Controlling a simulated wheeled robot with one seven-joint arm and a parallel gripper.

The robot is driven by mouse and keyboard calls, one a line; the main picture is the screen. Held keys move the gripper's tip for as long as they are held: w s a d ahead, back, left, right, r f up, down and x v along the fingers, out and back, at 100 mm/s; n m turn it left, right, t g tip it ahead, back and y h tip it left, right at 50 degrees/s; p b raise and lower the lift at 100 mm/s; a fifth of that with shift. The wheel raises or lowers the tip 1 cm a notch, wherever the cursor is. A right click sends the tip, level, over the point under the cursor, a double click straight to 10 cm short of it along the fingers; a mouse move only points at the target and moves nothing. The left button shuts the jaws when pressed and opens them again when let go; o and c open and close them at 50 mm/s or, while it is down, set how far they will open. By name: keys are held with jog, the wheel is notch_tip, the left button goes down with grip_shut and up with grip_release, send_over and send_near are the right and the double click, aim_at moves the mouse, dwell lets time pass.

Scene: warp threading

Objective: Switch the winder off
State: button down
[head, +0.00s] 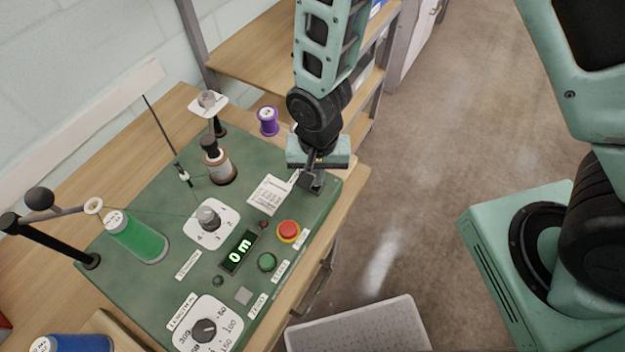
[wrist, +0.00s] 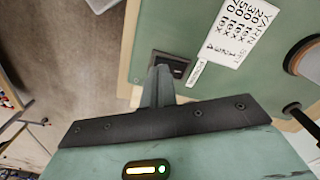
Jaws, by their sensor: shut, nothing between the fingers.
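The winder is a green panel (head: 160,215) on a wooden bench. A dark switch (wrist: 171,63) in a black plate sits near the panel's edge, with a small white label beside it; the label's text is too small to read. My gripper (head: 312,172) is shut and empty, pointing down over that corner of the panel. In the wrist view its fingertips (wrist: 161,70) overlap the switch plate's near side; I cannot tell if they touch it. The switch's position is not clear. The display (head: 239,251) is lit and reads 0 m.
A red button (head: 288,231), a green button (head: 267,262) and a length dial (head: 204,329) are on the panel. A pale bin (head: 360,328) is on the floor in front.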

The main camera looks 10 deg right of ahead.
jog(key=shift+f+b, duration=0.35)
jog(key=shift+f, duration=0.15)
jog(key=shift+r, duration=0.1)
jog(key=shift+r+p, duration=2.8)
jog(key=shift+r, duration=0.7)
jog(key=shift+f, duration=0.1)
jog(key=shift+a, duration=0.1)
jog(key=s+d+r+n+b, duration=0.4)
jog(key=s+r+n+b, duration=0.5)
jog(key=s+n+b, duration=0.1)
jog(key=shift+s+r+n+y+b, duration=0.3)
jog(key=shift+s+n+b, duration=0.1)
jog(key=shift+s+b, duration=0.55)
